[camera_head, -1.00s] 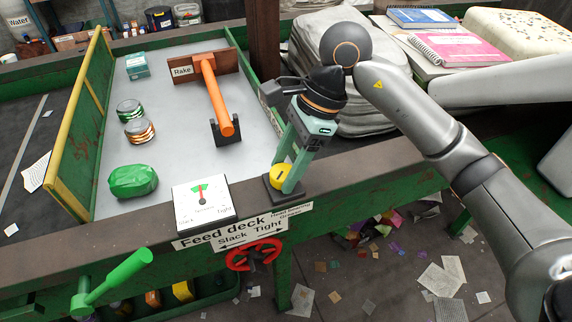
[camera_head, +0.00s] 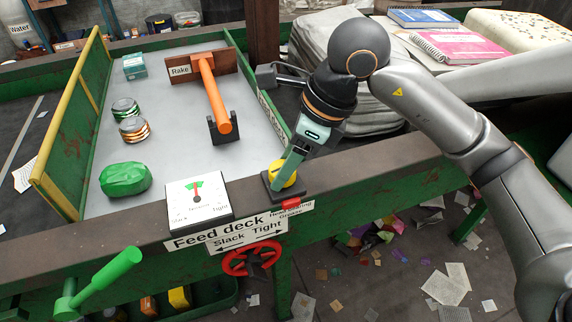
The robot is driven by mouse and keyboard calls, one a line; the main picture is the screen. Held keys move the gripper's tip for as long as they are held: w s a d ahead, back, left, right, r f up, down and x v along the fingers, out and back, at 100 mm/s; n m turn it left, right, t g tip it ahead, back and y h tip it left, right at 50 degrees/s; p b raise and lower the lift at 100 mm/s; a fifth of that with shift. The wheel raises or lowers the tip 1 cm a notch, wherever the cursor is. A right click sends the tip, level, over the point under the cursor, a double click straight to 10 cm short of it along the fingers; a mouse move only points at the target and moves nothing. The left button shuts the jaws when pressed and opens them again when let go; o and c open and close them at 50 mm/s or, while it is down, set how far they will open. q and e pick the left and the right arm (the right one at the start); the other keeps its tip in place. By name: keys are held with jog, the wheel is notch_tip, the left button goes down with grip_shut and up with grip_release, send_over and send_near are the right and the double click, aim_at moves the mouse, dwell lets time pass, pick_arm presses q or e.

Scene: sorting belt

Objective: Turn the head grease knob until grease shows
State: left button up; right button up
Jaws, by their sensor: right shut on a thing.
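The yellow head grease knob (camera_head: 284,172) sits on a dark square base at the front right of the feed deck, above the "Head Bearing Grease" label (camera_head: 300,212). My right gripper (camera_head: 283,180) comes down from above with its pale green fingers shut on the knob; one finger hides part of it. A small red patch (camera_head: 291,203) shows on the front edge just below the base, over the top of the label. My left gripper is out of view.
A gauge (camera_head: 197,203) stands left of the knob, its needle near the green mark. A red handwheel (camera_head: 252,258) is below, and a green lever (camera_head: 105,278) at lower left. The orange-handled rake (camera_head: 215,95), cans (camera_head: 133,129) and a green lump (camera_head: 125,179) lie on the deck.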

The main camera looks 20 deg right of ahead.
dwell(0.4)
jog(key=o, duration=1.4)
jog(key=p+v, duration=0.1)
jog(key=v, duration=1.1)
jog(key=shift+s+r, duration=0.15)
jog(key=shift+r, duration=0.2)
jog(key=shift+f, duration=0.1)
